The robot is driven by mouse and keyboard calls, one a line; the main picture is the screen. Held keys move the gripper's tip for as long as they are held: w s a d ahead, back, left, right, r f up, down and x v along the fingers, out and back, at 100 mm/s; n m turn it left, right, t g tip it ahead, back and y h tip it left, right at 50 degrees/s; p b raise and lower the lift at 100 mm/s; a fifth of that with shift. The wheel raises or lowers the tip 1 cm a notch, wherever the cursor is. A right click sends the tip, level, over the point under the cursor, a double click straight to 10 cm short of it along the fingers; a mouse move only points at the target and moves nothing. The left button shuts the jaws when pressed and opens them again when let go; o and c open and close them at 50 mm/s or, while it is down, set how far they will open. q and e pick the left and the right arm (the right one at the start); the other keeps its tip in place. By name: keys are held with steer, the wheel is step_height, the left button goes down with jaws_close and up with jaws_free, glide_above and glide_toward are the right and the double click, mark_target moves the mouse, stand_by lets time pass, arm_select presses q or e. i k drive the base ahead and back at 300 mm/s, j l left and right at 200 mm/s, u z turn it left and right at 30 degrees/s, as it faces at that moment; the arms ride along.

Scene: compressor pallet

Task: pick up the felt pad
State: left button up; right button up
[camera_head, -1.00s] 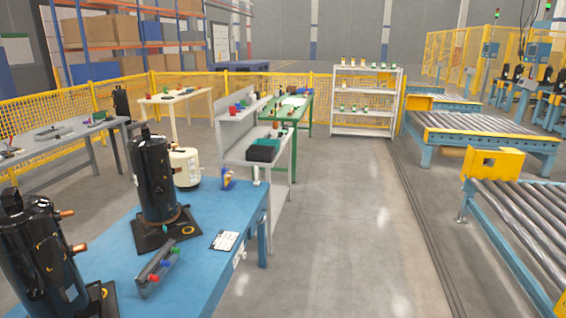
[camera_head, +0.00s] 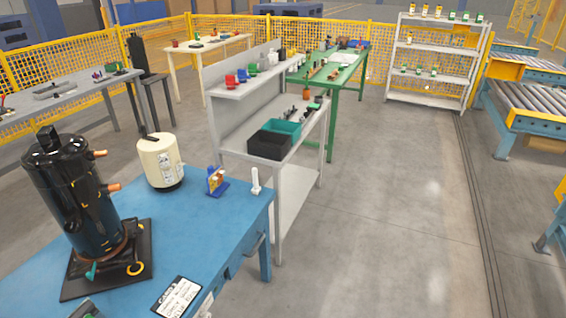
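I cannot make out a felt pad for certain in the head view. A black compressor (camera_head: 75,190) stands upright on a dark flat base or mat (camera_head: 78,285) at the left of the blue table (camera_head: 215,235). A cream cylindrical tank (camera_head: 160,160) with a dark base stands behind it. A white label card (camera_head: 178,297) lies near the table's front edge. A small blue and orange item (camera_head: 216,181) and a white upright piece (camera_head: 255,181) are at the table's far right corner. Neither of my grippers is in view.
A grey shelved bench (camera_head: 235,143) holds a black bin (camera_head: 269,145), a teal bin (camera_head: 283,130) and coloured cups. A green table (camera_head: 345,75) and a white rack (camera_head: 437,60) stand behind. Roller conveyors (camera_head: 530,100) are at right. The grey floor (camera_head: 385,220) between is clear.

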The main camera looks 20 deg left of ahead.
mark_target(256, 189)
steer(key=i+l+u, duration=0.1)
steer(key=i+u, duration=0.2)
steer(key=i, duration=0.15)
steer(key=i+l+u, duration=0.2)
steer(key=i+u, duration=0.15)
steer(key=i, duration=0.15)
steer(key=i+l+u, duration=0.3)
steer(key=i, duration=0.15)
